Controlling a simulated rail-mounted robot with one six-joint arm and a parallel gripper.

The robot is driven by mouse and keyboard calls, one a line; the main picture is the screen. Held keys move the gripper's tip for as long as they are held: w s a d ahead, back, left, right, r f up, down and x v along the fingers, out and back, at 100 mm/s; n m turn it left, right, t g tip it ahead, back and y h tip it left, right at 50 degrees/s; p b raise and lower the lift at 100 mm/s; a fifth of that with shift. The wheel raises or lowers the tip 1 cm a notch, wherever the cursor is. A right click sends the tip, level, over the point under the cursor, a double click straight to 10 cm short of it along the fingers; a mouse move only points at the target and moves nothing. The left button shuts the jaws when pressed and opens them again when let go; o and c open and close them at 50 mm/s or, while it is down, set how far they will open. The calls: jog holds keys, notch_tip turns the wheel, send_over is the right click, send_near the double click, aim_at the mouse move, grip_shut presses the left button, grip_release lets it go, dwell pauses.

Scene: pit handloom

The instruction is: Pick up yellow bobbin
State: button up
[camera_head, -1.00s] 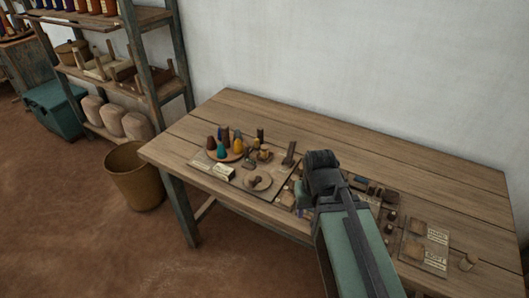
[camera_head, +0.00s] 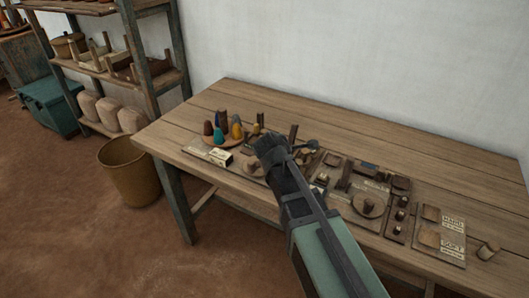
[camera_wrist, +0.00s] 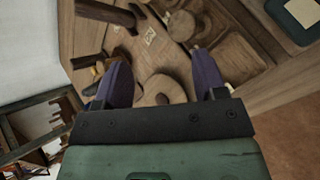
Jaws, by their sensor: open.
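The yellow bobbin (camera_head: 237,130) is a small upright cone among several coloured cones on a round board at the left part of the wooden table. A teal cone (camera_head: 218,136) stands just left of it, with dark red and brown ones around. My gripper (camera_head: 268,146) is over the table, right of the cones and apart from the yellow bobbin. In the wrist view my gripper (camera_wrist: 162,82) is open, its two purple fingers spread with nothing held between them. A small orange-yellow patch shows left of the left finger there; I cannot tell if it is the bobbin.
The table (camera_head: 330,118) holds boards with small wooden parts right of my gripper; its back strip is clear. A white-topped block (camera_head: 220,157) lies in front of the cones. A basket (camera_head: 130,172) stands on the floor at left, beside a shelf (camera_head: 165,80).

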aim_at(264, 132)
jog(key=w+a+n+t+b, duration=0.1)
jog(key=w+a+n, duration=0.1)
jog(key=a+n, duration=0.1)
jog(key=w+a+n+t+b, duration=0.1)
jog(key=w+a+n+t, duration=0.1)
jog(key=n, duration=0.3)
jog(key=w+a+n+t+b, duration=0.1)
jog(key=w+a+n, duration=0.3)
jog(key=shift+f+t+y, duration=0.2)
jog(key=shift+t+y, duration=0.1)
jog(key=shift+t, duration=0.1)
jog(key=shift+n, duration=0.4)
jog(key=b+x, duration=0.1)
jog(key=x, duration=0.2)
jog(key=b+x, duration=0.1)
jog(key=x, duration=0.3)
jog(key=b+x, duration=0.1)
jog(key=x, duration=0.2)
jog(key=shift+w+d+r+b, duration=0.15)
jog(key=shift+w+r+b, duration=0.05)
jog(key=shift+w+b, duration=0.25)
jog(key=shift+r, duration=0.1)
jog(key=shift+c, duration=0.3)
jog(key=c, duration=0.9)
jog(key=shift+c, duration=0.2)
notch_tip(264, 132, up, 20)
jog(key=p, duration=2)
